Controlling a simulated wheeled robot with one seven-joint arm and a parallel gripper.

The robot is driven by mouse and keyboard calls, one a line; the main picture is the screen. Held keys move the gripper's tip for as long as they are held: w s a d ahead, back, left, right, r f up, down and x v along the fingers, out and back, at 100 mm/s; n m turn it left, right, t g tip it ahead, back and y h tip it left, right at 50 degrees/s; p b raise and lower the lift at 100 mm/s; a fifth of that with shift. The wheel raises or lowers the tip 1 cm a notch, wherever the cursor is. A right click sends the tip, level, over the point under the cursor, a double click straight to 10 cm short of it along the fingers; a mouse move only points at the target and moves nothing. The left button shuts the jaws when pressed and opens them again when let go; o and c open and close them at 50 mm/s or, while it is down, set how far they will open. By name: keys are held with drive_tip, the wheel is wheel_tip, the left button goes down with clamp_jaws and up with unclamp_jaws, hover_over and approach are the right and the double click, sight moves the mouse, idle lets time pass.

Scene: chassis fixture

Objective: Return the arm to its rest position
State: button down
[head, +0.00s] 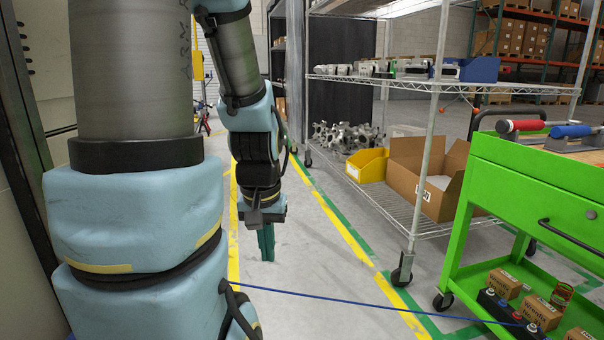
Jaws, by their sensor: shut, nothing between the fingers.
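My arm, with light blue covers and grey links, fills the left of the head view. Its forearm hangs down, and my gripper (266,243) points at the floor with green fingers close together. The gripper is shut and empty. It hangs over the grey floor between the yellow lines, apart from the shelf and the cart.
A wire shelf rack (430,85) on wheels stands right of the arm, bearing metal parts, a yellow bin (368,166) and a cardboard box (420,176). A green cart (530,185) stands at the right. A thin blue cable (340,299) crosses the foreground. Open floor lies between arm and rack.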

wheel_tip(320, 180, up, 26)
drive_tip(key=p, duration=2.4)
drive_tip(key=shift+r, duration=0.15)
